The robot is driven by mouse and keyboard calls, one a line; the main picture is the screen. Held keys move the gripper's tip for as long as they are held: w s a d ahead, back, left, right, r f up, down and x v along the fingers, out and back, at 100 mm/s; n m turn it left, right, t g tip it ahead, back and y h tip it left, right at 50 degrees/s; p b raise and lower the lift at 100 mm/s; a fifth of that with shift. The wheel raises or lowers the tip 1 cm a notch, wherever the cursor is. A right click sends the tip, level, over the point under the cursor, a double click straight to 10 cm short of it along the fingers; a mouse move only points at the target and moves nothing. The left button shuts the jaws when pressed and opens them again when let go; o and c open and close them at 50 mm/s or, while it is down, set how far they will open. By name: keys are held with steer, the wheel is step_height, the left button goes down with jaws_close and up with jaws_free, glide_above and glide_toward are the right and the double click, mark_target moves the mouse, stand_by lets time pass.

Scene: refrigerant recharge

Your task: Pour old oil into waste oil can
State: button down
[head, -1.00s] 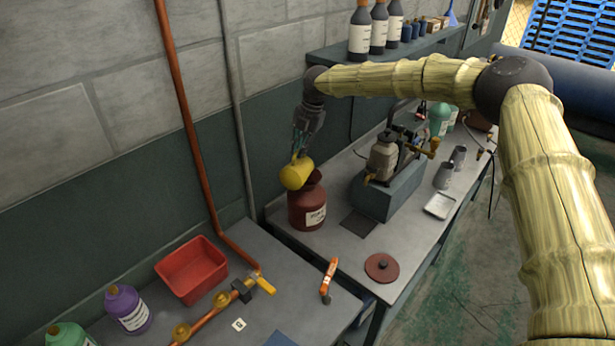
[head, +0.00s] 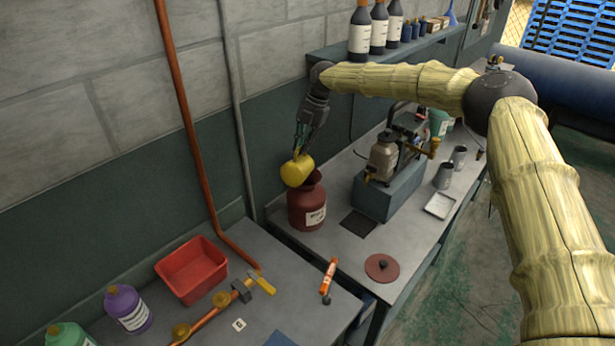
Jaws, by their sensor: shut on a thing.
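A yellow cup (head: 297,171) is held in my gripper (head: 302,146), which is shut on it. The cup is tilted over the dark red waste oil can (head: 307,211), just above its open mouth. The can stands upright at the left end of the grey bench and has a white label. The cup's inside faces away, so I cannot see any oil or a stream. A round dark red lid (head: 382,267) with a black knob lies flat on the bench front.
A pump unit on a blue-grey block (head: 388,190) stands right of the can, with a dark pad (head: 358,223) between. Grey cups (head: 444,175) and a white tray (head: 440,205) are farther right. A red bin (head: 192,269) and tools are on the nearer bench. A shelf with bottles (head: 379,27) hangs behind.

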steer(key=shift+w+d+g+y, duration=0.4)
steer(key=shift+w+g, duration=0.15)
steer(key=shift+w, duration=0.2)
steer(key=shift+w+d+g+y, duration=0.35)
steer(key=shift+w+g, duration=0.2)
steer(key=shift+w, duration=0.15)
step_height(320, 180, up, 9)
steer(key=w+d+g, duration=0.1)
steer(key=shift+m+g+y, duration=0.3)
steer(key=shift+y, duration=0.05)
steer(key=shift+d+f+b, duration=0.1)
steer(key=shift+d+b, duration=0.1)
steer(key=shift+b, duration=0.1)
steer(key=shift+w+a, duration=0.1)
